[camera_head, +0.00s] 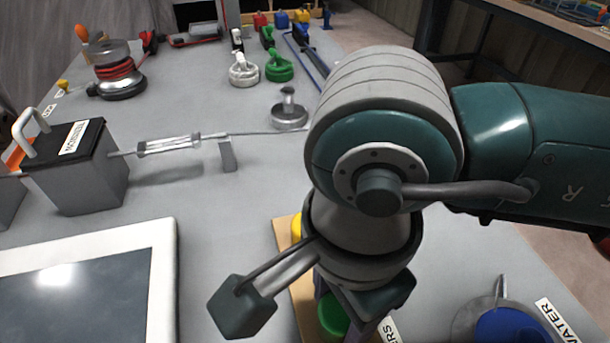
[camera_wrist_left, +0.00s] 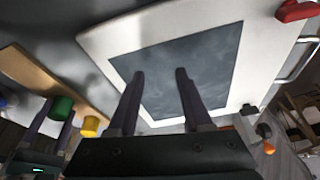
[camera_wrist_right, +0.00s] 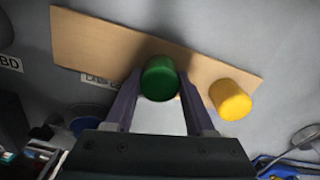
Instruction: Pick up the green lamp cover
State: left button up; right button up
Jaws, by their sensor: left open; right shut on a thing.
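The green lamp cover (camera_wrist_right: 159,79) is a short green cylinder. My right gripper (camera_wrist_right: 160,84) is shut on it, one finger on each side, over a light wooden board (camera_wrist_right: 90,42). In the head view the green cover (camera_head: 332,316) is partly hidden below my right wrist. The left wrist view also shows the green cover (camera_wrist_left: 62,107) between my right fingers; I cannot tell whether it touches the board. My left gripper (camera_wrist_left: 160,74) is open and empty, its fingers in front of a white-framed dark panel (camera_wrist_left: 236,75).
A yellow cover (camera_wrist_right: 230,99) stands on the board beside the green one. A grey box with a white handle (camera_head: 75,175) and a red coil (camera_head: 115,70) stand at left. White (camera_head: 243,69) and green valves (camera_head: 278,67) are at the back. A blue round thing (camera_head: 510,325) is at lower right.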

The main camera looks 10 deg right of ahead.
aim_at(339, 310)
pick_arm(q)
jog(key=shift+a+r, duration=0.1)
pick_arm(e)
jog(key=shift+r, duration=0.4)
pick_arm(q)
jog(key=shift+r+p, duration=0.95)
jog(key=shift+p, duration=0.1)
pick_arm(e)
notch_tip(339, 310, up, 19)
jog(key=shift+r, duration=0.1)
